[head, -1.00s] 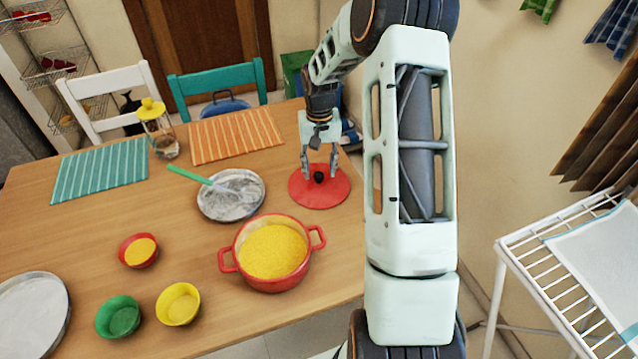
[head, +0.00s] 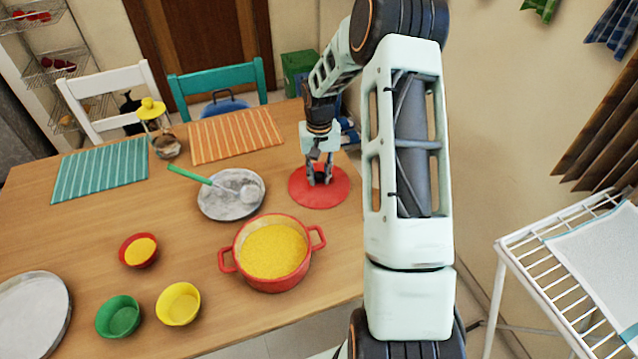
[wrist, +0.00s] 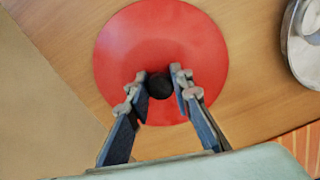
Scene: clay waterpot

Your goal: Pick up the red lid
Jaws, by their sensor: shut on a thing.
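The red lid (head: 331,196) is a flat round disc with a black knob, lying on the wooden table near its right edge in the head view. My gripper (head: 319,179) is over the middle of the lid, fingers pointing down, shut on the lid's knob. In the wrist view the red lid (wrist: 150,45) looks flat on the table. The black knob (wrist: 159,87) sits between the fingertips of my gripper (wrist: 157,86).
A red pot (head: 272,253) of yellow grain stands in front of the lid. A metal plate (head: 215,208) with a green-handled spoon (head: 190,174) lies to its left. Small red (head: 127,258), green (head: 118,316) and yellow (head: 178,303) bowls stand front left. An orange striped placemat (head: 235,136) lies behind.

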